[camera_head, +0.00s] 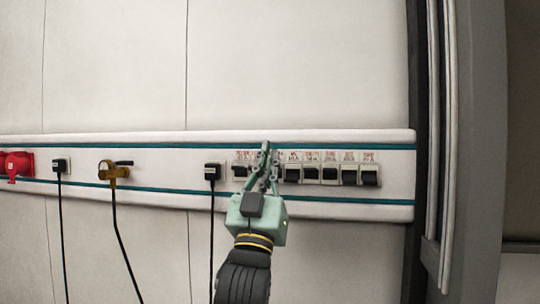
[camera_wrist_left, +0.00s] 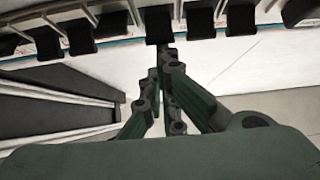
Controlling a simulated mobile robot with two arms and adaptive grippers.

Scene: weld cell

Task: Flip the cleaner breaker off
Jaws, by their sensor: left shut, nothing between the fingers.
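A row of several breakers with black levers (camera_head: 311,174) sits at the right part of the white wall rail. Small red labels stand above the breakers, too small to read, so I cannot tell which is the cleaner breaker. My left gripper (camera_head: 266,147) is shut and empty in front of the row, hiding one or two breakers near its left end. In the left wrist view the shut fingertips (camera_wrist_left: 164,50) are just at the lower end of one black lever (camera_wrist_left: 157,24); whether they touch it I cannot tell. My right gripper is not in view.
Left of the breakers on the rail (camera_head: 160,139) are a black plug with a cable (camera_head: 214,172), a brass valve (camera_head: 112,171), another black plug (camera_head: 60,165) and a red socket (camera_head: 18,165). A dark upright frame (camera_head: 420,100) stands at the right end.

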